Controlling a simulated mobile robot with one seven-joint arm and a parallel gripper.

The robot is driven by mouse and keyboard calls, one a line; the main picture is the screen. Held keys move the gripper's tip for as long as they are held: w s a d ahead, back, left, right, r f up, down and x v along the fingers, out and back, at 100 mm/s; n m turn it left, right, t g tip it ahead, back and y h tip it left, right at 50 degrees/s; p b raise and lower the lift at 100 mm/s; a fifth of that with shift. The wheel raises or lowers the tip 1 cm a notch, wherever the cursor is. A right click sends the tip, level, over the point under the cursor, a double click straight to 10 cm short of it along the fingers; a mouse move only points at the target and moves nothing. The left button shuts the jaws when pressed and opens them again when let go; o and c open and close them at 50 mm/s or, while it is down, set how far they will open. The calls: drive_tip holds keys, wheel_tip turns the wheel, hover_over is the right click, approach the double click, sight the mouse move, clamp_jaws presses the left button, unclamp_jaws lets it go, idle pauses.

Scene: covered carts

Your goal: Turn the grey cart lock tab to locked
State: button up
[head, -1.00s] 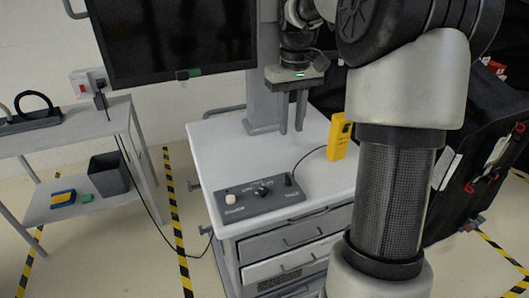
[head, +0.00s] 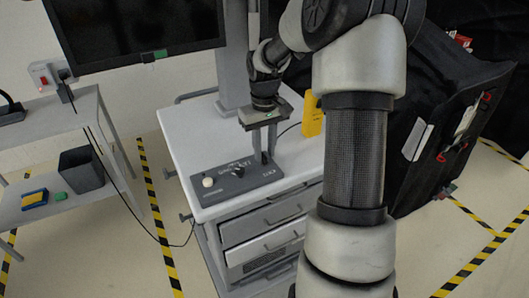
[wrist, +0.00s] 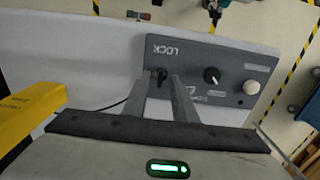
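The cart's dark grey control panel (head: 222,187) lies on its light top, with a white button and a black knob; the wrist view shows it upside down, with the word LOCK on its left part (wrist: 190,52). A small dark piece (wrist: 161,76), which may be the lock tab, shows just below that word. My gripper (head: 264,161) points down over the panel's right end. In the wrist view its two fingers (wrist: 164,80) are a little apart, with the dark piece between or just beyond their tips. Whether they touch it, and how the tab is turned, I cannot tell.
A yellow handheld device (head: 312,116) with a cable stands on the cart top behind the gripper. A monitor (head: 140,35) is at upper left. A side table (head: 50,128) with a dark bin (head: 82,169) stands left. A black covered cart (head: 425,140) is at right.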

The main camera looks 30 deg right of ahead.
drive_tip(key=shift+f, duration=0.4)
drive_tip(key=shift+c, duration=0.4)
clamp_jaws()
drive_tip(key=shift+m, duration=0.3)
drive_tip(key=m, duration=1.1)
drive_tip(key=shift+r+m, duration=0.1)
drive_tip(key=shift+m, duration=0.3)
drive_tip(key=m+p, duration=0.2)
drive_tip(key=m, duration=0.3)
drive_tip(key=shift+m, duration=0.4)
